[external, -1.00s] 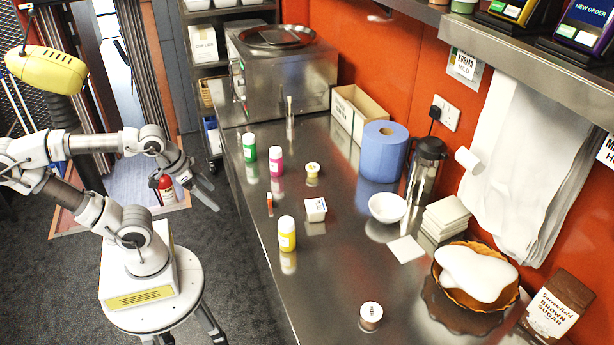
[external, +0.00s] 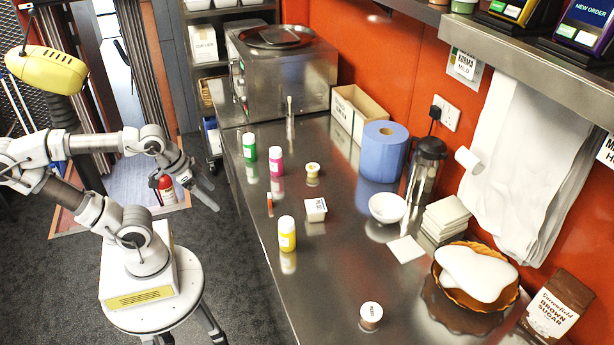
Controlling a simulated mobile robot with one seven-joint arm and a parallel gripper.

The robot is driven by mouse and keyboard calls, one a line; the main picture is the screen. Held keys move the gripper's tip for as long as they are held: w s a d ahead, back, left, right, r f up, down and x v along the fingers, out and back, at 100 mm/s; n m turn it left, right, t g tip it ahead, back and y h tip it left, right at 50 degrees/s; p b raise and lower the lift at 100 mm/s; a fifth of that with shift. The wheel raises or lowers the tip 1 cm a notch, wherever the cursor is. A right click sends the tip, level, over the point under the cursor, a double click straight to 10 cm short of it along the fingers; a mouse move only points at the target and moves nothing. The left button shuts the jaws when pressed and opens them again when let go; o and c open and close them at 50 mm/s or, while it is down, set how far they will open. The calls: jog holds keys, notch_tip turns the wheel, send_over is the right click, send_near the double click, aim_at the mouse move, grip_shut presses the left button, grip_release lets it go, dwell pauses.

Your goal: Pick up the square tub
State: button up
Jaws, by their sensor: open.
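The square tub (external: 315,210) is small and white with a printed label on its lid. It stands upright on the steel counter (external: 330,265), near the middle, behind and right of the yellow-labelled bottle (external: 287,234). My gripper (external: 208,194) is open and empty. It hangs off the counter's left side, over the floor, well to the left of the tub and apart from it.
Green (external: 249,147) and pink (external: 276,161) bottles, a small round tub (external: 312,171) and a small red-brown item (external: 270,202) stand near the tub. A white bowl (external: 387,207) and blue paper roll (external: 381,151) are to its right. The front counter is mostly clear.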

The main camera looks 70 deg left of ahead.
jog(key=w+a+f+m+g+y+b, duration=0.1)
jog(key=w+f+m+g+y, duration=0.15)
jog(key=w+m, duration=0.45)
jog(key=w+a+f+m+g+y, duration=0.1)
jog(key=w+f+m+g+y, duration=0.2)
jog(key=w, duration=0.7)
jog(key=m+t+y, duration=0.2)
jog(key=m+y, duration=0.6)
jog(key=m, duration=0.2)
send_near(315, 204)
jog(key=shift+t, duration=0.25)
jog(key=x, duration=1.2)
jog(key=shift+a+f+b, duration=0.15)
jog(key=shift+f+b, duration=0.15)
jog(key=shift+b, duration=0.1)
jog(key=c, duration=1.3)
